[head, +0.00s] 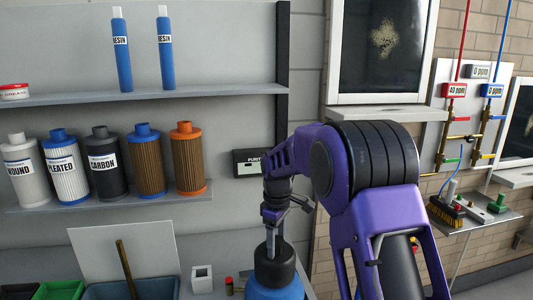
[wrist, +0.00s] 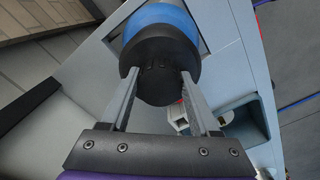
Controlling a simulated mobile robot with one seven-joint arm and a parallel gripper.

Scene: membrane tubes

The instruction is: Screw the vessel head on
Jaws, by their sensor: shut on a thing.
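The black vessel head (head: 275,268) sits upright on top of the blue vessel (head: 275,292) at the bottom of the head view. My gripper (head: 274,243) points down at the head from above and is shut on its narrower upper part. In the wrist view the head (wrist: 158,48) lies between the two fingers of my gripper (wrist: 160,82), with the blue vessel (wrist: 165,17) beyond it. Head and vessel look in line and touching. The thread between them is hidden, so how tightly they are joined cannot be told. The vessel's lower part is out of the head view.
A shelf holds several filter cartridges (head: 100,165), with two blue resin tubes (head: 122,55) above. A blue bin (head: 130,290) and a small white box (head: 202,279) stand left of the vessel. A side shelf with a brush (head: 445,211) is at right.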

